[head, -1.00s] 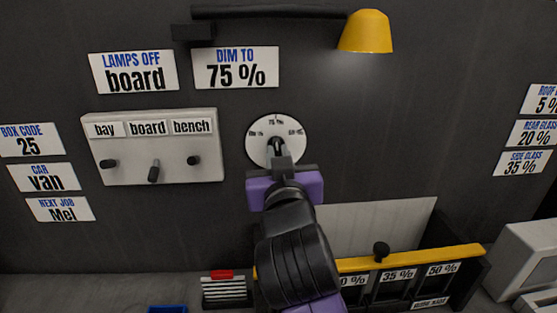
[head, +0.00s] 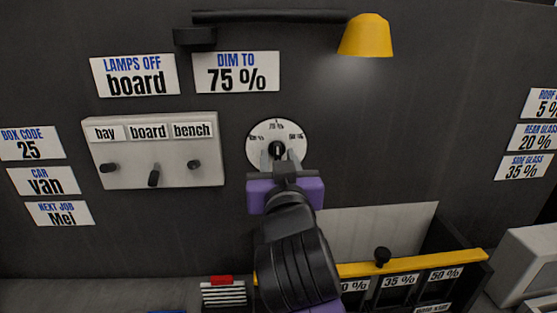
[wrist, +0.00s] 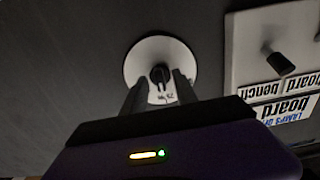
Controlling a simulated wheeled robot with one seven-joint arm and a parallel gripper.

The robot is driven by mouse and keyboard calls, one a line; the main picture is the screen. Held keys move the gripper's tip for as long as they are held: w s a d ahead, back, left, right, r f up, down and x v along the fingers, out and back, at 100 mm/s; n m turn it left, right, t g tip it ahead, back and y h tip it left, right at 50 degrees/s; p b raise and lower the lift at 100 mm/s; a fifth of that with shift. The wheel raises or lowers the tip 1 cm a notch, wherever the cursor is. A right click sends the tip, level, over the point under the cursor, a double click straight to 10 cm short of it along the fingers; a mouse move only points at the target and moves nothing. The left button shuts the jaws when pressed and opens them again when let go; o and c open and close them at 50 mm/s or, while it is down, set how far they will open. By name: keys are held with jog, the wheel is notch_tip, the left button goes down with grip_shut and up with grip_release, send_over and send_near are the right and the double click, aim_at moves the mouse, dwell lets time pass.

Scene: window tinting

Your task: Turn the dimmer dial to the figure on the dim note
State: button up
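The dimmer dial (head: 262,133) is a white disc on the dark wall with a black knob (head: 277,150) at its centre. The knob's light mark points up toward the top figure, which looks like 75 %; the side figures are too small to read surely. The dim note (head: 237,72) reads "DIM TO 75 %". My gripper (head: 278,163) is open, its fingers apart on either side of the knob's lower side. In the wrist view the knob (wrist: 160,73) stands between and just beyond the spread fingertips (wrist: 160,85), with a gap on both sides.
Left of the dial is a switch panel (head: 160,177) with bay, board and bench levers; the board lever points lower. A yellow lamp (head: 366,36) juts out above.

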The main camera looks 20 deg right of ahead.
jog(key=b+v, duration=0.1)
jog(key=v, duration=0.6)
jog(key=shift+s, duration=0.35)
jog(key=shift+a+r, duration=0.1)
jog(key=shift+a, duration=0.05)
